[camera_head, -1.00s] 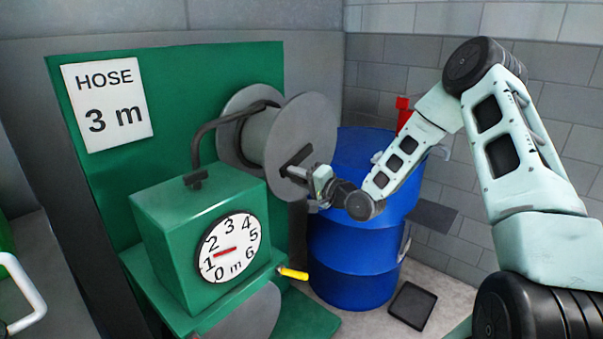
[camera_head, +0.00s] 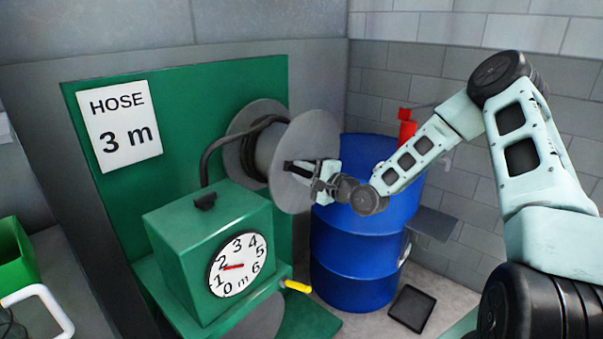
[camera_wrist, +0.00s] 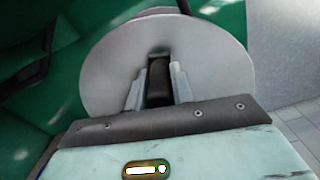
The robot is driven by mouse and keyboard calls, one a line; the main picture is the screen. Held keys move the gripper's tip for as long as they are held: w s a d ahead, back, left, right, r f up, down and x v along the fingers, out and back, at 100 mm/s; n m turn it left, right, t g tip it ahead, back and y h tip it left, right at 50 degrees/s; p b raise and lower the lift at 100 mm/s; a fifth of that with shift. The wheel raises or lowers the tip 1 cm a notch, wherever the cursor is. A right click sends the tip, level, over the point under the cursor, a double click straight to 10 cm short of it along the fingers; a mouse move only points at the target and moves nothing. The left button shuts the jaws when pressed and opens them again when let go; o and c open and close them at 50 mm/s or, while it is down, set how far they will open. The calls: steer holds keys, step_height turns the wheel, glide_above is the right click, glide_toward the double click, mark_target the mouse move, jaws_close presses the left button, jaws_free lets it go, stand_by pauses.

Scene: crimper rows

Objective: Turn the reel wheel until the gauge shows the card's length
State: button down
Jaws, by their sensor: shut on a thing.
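The grey reel wheel (camera_head: 308,140) stands in front of a green panel, with dark hose wound on the drum behind its disc. My gripper (camera_head: 318,180) is shut on the wheel's dark handle at the disc's lower part. The wrist view shows the handle (camera_wrist: 159,78) between the two fingers, against the wheel's face (camera_wrist: 205,65). The round white gauge (camera_head: 238,264) is on the green box. Its red needle points left, between 1 and 2 and near the 2. The white card (camera_head: 119,125) on the panel reads HOSE 3 m.
A blue barrel (camera_head: 355,250) stands behind and below my forearm, with a red object (camera_head: 407,128) beyond it. A yellow-tipped piece (camera_head: 297,286) sticks out from the green box's base (camera_head: 193,220). A dark tray (camera_head: 411,308) lies on the floor.

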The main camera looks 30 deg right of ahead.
steer(key=shift+d+r, duration=0.1)
steer(key=shift+d, duration=0.05)
steer(key=c, duration=1.2)
jaws_free()
steer(key=b+v, duration=0.3)
steer(key=v, duration=1.4)
steer(key=shift+s, duration=0.2)
